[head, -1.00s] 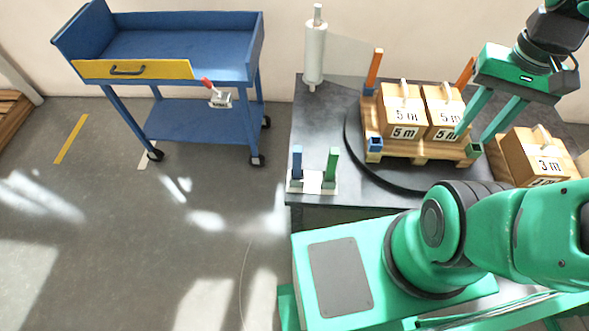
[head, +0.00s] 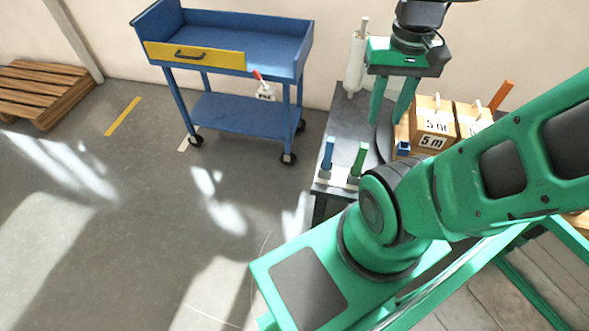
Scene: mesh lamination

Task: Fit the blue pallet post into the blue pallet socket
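The blue pallet post (head: 328,152) stands upright in a small light holder (head: 337,178) at the table's front left corner. A green post (head: 358,158) stands beside it. The blue pallet socket (head: 403,147) is a small blue block on the near left corner of the wooden pallet; its opening is too small to make out. My gripper (head: 386,121) points down with its two green fingers apart and nothing seen between them. It appears above the table between the posts and the pallet, left of the boxes. My arm hides the pallet's near right part, including the green socket.
Boxes marked 5 m (head: 435,122) sit on the pallet. An orange post (head: 501,95) rises at its far right. A white roll (head: 356,65) stands at the table's back left. A blue cart (head: 240,115) is on the floor to the left. The floor between is clear.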

